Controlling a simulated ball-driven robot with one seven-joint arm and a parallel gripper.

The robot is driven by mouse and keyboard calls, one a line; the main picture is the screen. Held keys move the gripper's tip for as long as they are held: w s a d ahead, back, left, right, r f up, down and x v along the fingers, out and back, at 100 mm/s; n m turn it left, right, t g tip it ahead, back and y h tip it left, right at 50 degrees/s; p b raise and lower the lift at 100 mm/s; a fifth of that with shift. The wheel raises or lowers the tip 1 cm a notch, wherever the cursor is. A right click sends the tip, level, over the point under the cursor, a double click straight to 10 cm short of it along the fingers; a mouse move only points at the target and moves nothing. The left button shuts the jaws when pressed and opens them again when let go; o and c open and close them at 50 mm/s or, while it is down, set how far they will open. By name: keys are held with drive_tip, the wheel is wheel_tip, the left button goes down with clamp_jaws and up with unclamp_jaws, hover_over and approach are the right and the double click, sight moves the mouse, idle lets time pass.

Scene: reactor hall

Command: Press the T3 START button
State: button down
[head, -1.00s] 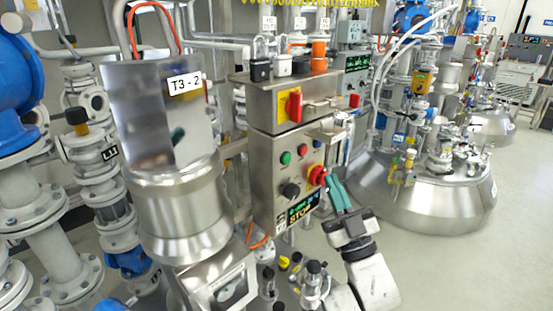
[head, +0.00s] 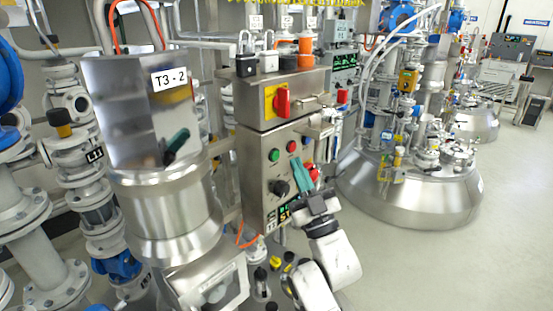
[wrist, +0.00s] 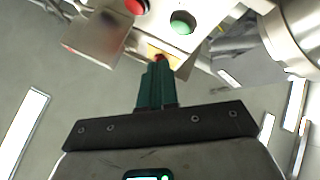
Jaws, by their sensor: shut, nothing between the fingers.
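The steel control box (head: 262,195) stands in the middle of the head view. A green button (head: 273,155) sits on the upper left of its face, with a red button (head: 291,146) to its right. The green button also shows in the wrist view (wrist: 182,22), beside a red button (wrist: 137,5).
A black knob (head: 280,187) and a red emergency knob (head: 314,172), partly behind my fingers, are on the same face. A red-yellow switch (head: 281,102) is on the box above. A steel vessel labelled T3-2 (head: 165,200) stands left. Open floor (head: 470,240) lies right.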

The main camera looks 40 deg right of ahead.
drive_tip(key=shift+w+a+b, duration=0.1)
drive_tip(key=shift+w+b, duration=0.35)
drive_tip(key=shift+w, duration=0.85)
idle(1.1)
drive_tip(key=shift+w+b, duration=0.35)
drive_tip(key=shift+w, duration=0.05)
drive_tip(key=shift+w, duration=0.35)
idle(0.6)
idle(0.3)
drive_tip(key=shift+s, duration=0.75)
drive_tip(key=shift+s+p, duration=0.35)
drive_tip(key=shift+s, duration=2.2)
